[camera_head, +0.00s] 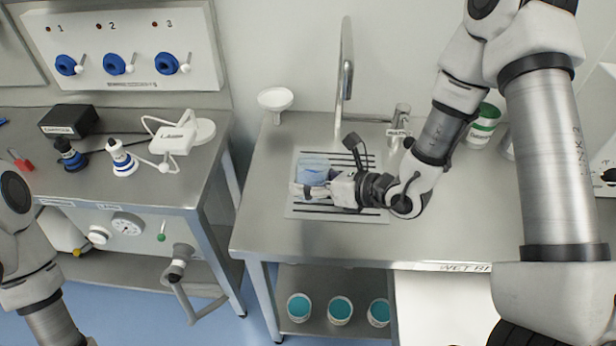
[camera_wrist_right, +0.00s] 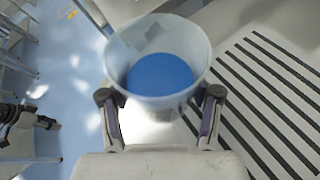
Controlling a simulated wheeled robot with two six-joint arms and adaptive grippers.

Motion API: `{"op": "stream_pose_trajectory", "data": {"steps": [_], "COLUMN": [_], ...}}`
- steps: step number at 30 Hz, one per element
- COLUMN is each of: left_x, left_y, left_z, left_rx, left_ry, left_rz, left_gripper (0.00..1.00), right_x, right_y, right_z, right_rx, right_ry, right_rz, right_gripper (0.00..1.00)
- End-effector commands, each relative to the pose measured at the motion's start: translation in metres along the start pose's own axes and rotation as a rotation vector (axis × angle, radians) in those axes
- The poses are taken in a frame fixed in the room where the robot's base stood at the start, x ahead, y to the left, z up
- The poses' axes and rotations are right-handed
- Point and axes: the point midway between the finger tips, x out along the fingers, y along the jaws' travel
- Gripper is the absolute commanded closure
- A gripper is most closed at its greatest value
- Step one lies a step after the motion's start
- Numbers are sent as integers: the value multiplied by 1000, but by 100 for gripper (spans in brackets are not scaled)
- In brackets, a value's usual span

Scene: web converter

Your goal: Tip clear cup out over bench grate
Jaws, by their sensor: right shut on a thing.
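The clear cup (camera_head: 313,168) is held over the bench grate in the head view. In the right wrist view the cup (camera_wrist_right: 140,45) shows its open mouth, with blue at the bottom inside. My right gripper (camera_head: 318,189) is shut on the cup, and its two fingers (camera_wrist_right: 160,112) sit on either side of it. The cup looks close to upright; a slight tilt I cannot tell. The bench grate (camera_head: 300,211) is a pale plate with dark slots, partly hidden under the cup and gripper. It also shows in the right wrist view (camera_wrist_right: 262,85). My left gripper is not in view.
A tall tap (camera_head: 346,75) rises behind the grate. A white funnel-like dish (camera_head: 275,99) stands at back left, and a green-and-white tub (camera_head: 484,125) at back right. Several teal-topped tubs (camera_head: 340,309) sit on the shelf below. The bench front right is clear.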

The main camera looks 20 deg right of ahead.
Motion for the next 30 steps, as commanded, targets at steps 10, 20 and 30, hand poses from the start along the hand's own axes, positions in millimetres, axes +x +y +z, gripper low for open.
{"op": "stream_pose_trajectory", "data": {"steps": [10,20,30], "left_x": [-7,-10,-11], "left_y": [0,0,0], "left_z": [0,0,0], "left_rx": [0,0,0], "left_ry": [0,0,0], "left_rz": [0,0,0], "left_gripper": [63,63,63], "right_x": [2,4,7], "right_y": [-8,-17,-25], "right_z": [-6,-11,-17], "right_rx": [118,221,327], "right_ry": [-1,1,2], "right_rz": [48,90,134], "right_gripper": [76,76,76]}}
